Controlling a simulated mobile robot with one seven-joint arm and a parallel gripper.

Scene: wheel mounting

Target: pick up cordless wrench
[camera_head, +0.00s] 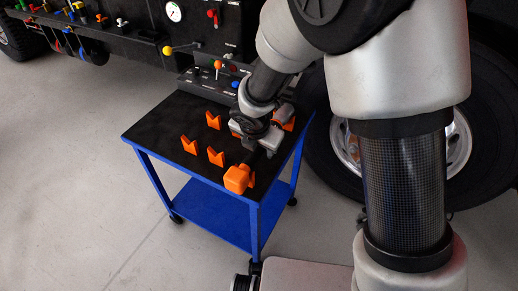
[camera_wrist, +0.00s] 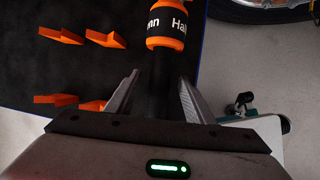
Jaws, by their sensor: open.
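The cordless wrench (camera_wrist: 166,27) shows in the wrist view as an orange and black body with white lettering and a dark shaft running down between my fingers. In the head view its orange block-like end (camera_head: 237,178) is at the front right corner of the cart top. My gripper (camera_wrist: 160,82) is open, with one finger on each side of the dark shaft. I cannot tell whether the fingers touch it. In the head view my gripper (camera_head: 262,140) is low over the right side of the cart and hides the wrench's middle.
The blue cart (camera_head: 150,158) has a black top with several orange V-shaped holders (camera_head: 189,145) left of my gripper. A dark control panel (camera_head: 205,83) with knobs stands behind it. A large truck wheel (camera_head: 462,150) is to the right. Grey floor lies open at the left.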

